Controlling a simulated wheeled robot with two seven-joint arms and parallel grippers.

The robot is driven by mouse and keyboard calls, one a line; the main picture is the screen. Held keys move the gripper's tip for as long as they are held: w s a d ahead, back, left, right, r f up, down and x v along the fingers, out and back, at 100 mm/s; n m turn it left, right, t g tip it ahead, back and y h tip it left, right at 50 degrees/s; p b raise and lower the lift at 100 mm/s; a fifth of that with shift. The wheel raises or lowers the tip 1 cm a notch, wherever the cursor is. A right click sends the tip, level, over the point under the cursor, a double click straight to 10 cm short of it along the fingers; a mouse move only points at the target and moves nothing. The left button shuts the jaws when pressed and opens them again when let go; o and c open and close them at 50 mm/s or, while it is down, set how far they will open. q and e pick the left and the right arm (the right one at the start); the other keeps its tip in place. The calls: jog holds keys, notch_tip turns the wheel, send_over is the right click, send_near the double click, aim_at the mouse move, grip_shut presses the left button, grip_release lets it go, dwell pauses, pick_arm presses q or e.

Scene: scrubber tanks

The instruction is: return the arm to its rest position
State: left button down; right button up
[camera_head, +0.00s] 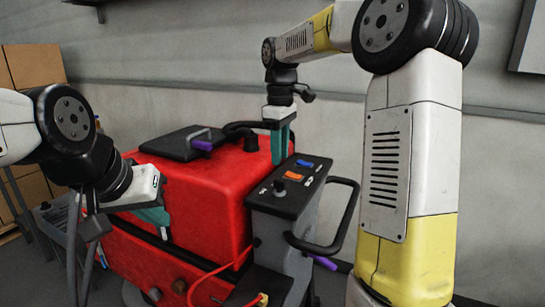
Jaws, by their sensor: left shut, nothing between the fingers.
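My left gripper (164,230) has teal fingers and comes in from the left, low in front of the red scrubber tank (205,205). It is shut and empty, with its fingers pointing down and right. My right arm rises at the right and bends over at the top. My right gripper (280,158) points down at the tank's right rear, behind the control panel (290,185). Whether its teal fingers are open or shut cannot be made out, and nothing held shows.
A black lid (178,141) with a purple-ended handle lies on top of the tank. A black handle loop (345,215) sticks out right of the panel. A red cable (220,270) hangs in front. Cardboard boxes (35,65) stand at the left, and a grey wall is behind.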

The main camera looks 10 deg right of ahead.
jog(key=shift+s+r, duration=0.2)
jog(key=shift+s, duration=0.2)
jog(key=s+d+f+m+t+y, duration=0.1)
jog(key=s+m+t, duration=0.2)
jog(key=s, duration=0.8)
jog(key=s+d+f+m+t+y, duration=0.1)
jog(key=s+m+t, duration=0.2)
jog(key=s+m, duration=0.4)
jog(key=s, duration=0.4)
jog(key=shift+s+d+m, duration=0.15)
jog(key=shift+d+m, duration=0.25)
jog(key=shift+f, duration=0.1)
